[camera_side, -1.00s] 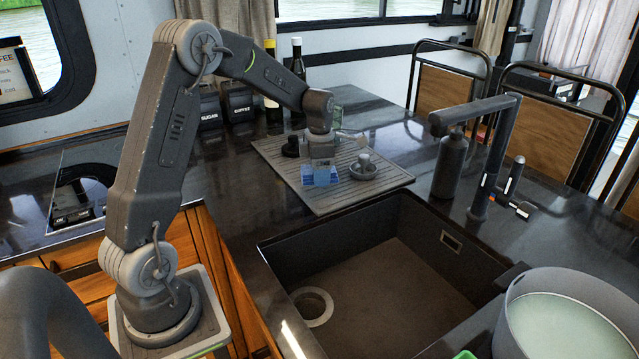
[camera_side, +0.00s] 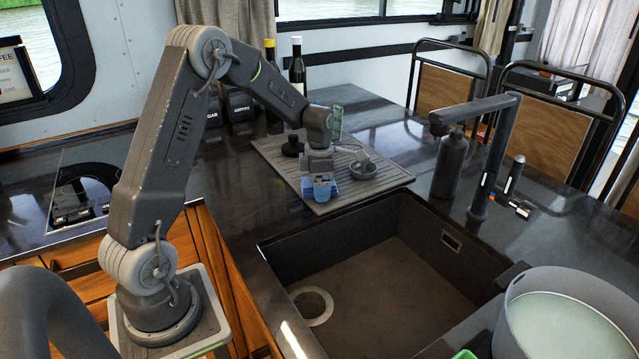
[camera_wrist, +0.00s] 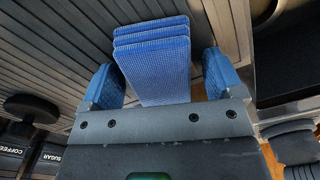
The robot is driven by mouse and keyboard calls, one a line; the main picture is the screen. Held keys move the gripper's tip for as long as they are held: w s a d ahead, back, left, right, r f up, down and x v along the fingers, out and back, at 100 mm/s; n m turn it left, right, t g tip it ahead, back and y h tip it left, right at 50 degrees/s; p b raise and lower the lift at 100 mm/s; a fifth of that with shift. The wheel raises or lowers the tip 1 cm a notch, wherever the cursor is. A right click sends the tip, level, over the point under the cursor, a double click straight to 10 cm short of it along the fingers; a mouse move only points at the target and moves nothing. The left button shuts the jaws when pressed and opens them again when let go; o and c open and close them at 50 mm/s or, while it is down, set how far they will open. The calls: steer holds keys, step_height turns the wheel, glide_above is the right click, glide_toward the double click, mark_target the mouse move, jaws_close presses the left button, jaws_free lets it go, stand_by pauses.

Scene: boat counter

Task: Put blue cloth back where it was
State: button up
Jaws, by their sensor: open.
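The blue cloth (camera_wrist: 153,60) looks like a stack of folded textured layers in the wrist view. It lies over the grey slatted draining board (camera_wrist: 50,45). My gripper (camera_wrist: 160,80) is open, with one blue-padded finger on each side of the cloth and a gap visible at both sides. In the side view my gripper (camera_side: 320,187) is low over the front part of the board (camera_side: 385,187), beside the sink. The cloth is small there and hard to separate from the blue finger pads. I cannot tell whether its underside rests fully on the board.
A grey dish with a brush (camera_side: 362,167) sits just right of my gripper on the board. A dark round item (camera_side: 292,147) is behind it to the left. The open sink (camera_side: 390,260) is in front. The tap (camera_side: 485,160) and a soap bottle (camera_side: 450,165) stand to the right.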

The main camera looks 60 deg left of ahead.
step_height(320, 180, up, 12)
steer(key=s+d+r+m+t, duration=0.2)
steer(key=s+d+r+m, duration=0.25)
steer(key=d+m, duration=0.35)
steer(key=s+d+m+t, duration=0.1)
steer(key=s+d+m, duration=0.5)
steer(key=m, duration=0.5)
steer(key=s+d+m+t, duration=0.2)
steer(key=s+d+m, duration=0.5)
steer(key=s+m, duration=0.3)
steer(key=shift+s+d+r+m+t, duration=0.2)
steer(key=shift+s+r+m+t, duration=0.15)
steer(key=shift+m, duration=0.85)
steer(key=shift+f, duration=0.1)
